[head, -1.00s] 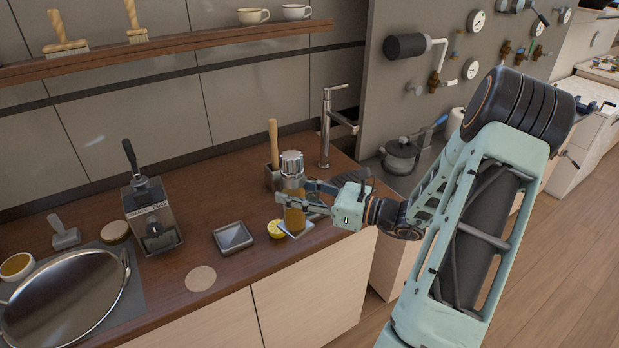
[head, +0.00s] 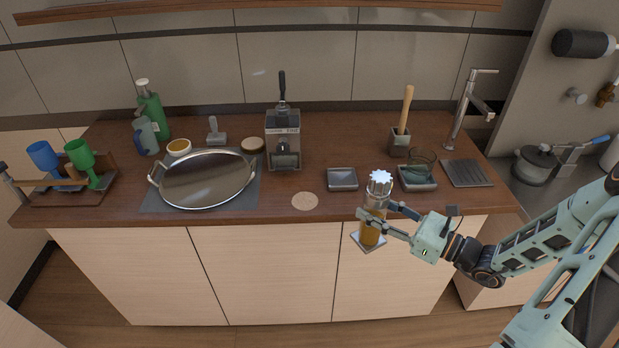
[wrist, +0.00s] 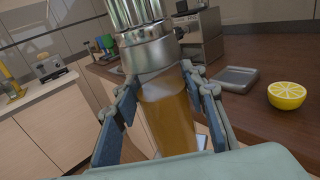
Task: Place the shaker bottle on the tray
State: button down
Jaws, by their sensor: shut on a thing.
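The shaker bottle, with amber glass (head: 370,232) and a ribbed silver cap (head: 380,184), is upright in my gripper (head: 374,218). It also fills the middle of the wrist view (wrist: 168,108), with the two fingers on either side of its body. A pale square plate (head: 360,244) shows at its base; I cannot tell whether it is attached. The bottle is held in front of the counter edge, apart from the counter. The oval silver tray (head: 205,206) with two handles lies on a grey mat at the counter's left, well left of my gripper.
On the counter stand a grinder-like machine (head: 284,140), a round cork disc (head: 305,201), a small grey dish (head: 342,179), a green bottle (head: 152,115) and a cup rack (head: 75,185). A lemon half (wrist: 286,95) lies near the counter edge.

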aim_at(206, 177)
jog(key=u, duration=0.4)
jog(key=j+u, duration=0.15)
jog(key=u, duration=0.65)
jog(key=i+j, duration=0.15)
jog(key=j, duration=0.2)
jog(key=i+j, duration=0.15)
jog(key=j, duration=0.2)
jog(key=i+j, duration=0.15)
jog(key=j, duration=0.2)
